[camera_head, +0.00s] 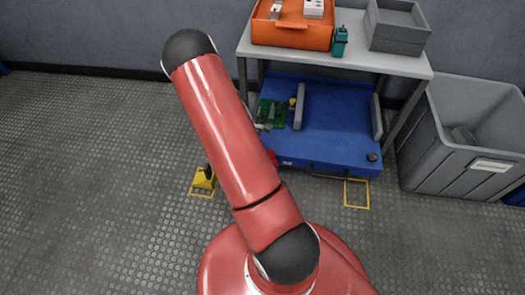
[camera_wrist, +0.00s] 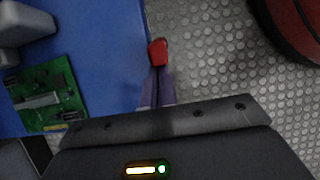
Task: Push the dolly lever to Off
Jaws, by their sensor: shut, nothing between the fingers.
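The blue dolly (camera_head: 345,135) stands on the floor under the grey table. A small red piece, likely the lever (camera_head: 272,157), shows at the dolly's left front, partly behind my arm. In the wrist view, a red tip with a dark end (camera_wrist: 158,52) sits at the edge of the blue deck (camera_wrist: 100,60). My gripper (camera_wrist: 157,72) is shut and empty, its fingertips at or very close to the red tip; I cannot tell whether they touch. My arm hides the gripper in the head view. The lever's setting cannot be read.
A green circuit board (camera_wrist: 48,97) and grey blocks lie on the dolly. The table (camera_head: 350,57) above holds an orange bin (camera_head: 292,33) and grey trays (camera_head: 397,27). A grey crate (camera_head: 465,130) stands right. A yellow chock-like piece (camera_head: 204,180) sits left.

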